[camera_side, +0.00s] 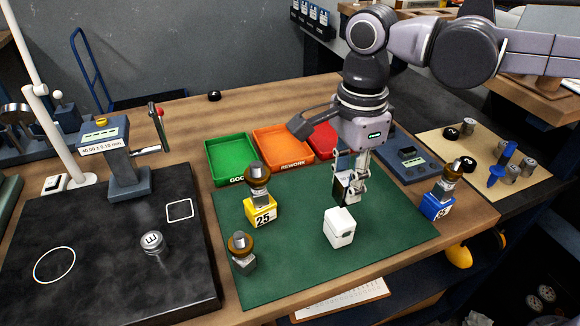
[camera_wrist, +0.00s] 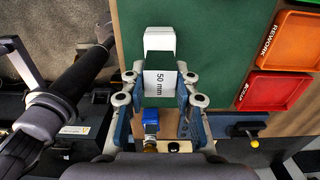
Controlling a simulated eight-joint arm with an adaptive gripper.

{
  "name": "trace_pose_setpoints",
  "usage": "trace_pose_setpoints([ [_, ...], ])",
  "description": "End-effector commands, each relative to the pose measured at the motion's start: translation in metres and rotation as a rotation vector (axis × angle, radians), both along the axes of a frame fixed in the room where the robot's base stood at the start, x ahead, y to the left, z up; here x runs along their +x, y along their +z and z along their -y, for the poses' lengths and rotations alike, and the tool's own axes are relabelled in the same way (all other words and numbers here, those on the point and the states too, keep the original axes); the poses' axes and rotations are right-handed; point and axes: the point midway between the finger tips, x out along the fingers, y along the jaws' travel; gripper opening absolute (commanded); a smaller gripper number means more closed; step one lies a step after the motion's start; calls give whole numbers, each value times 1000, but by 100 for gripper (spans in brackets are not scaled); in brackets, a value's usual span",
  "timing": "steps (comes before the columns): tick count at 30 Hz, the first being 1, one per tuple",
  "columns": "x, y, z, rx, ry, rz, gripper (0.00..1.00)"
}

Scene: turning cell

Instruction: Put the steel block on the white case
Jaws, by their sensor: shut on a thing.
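The steel block (camera_side: 344,188) is held between the fingers of my gripper (camera_side: 352,180), above the green mat. In the wrist view its face (camera_wrist: 160,84) reads "50 mm", with a finger on each side. My gripper (camera_wrist: 157,92) is shut on it. The white case (camera_side: 340,229) stands on the mat, below and slightly left of the block in the side view.
Another knobbed piece (camera_side: 242,256) stands at the front left. Green (camera_side: 232,180), orange (camera_side: 285,167) and red (camera_side: 324,148) trays lie behind. A dark plate (camera_side: 100,290) is at left.

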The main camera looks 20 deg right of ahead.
Motion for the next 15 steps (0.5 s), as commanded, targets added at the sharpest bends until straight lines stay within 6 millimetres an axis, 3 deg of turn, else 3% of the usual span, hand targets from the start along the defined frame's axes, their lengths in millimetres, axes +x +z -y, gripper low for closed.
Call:
trace_pose_setpoints([
  [9,0,-33,-1,0,0,0,0],
  [15,0,-41,-1,0,0,0,0],
])
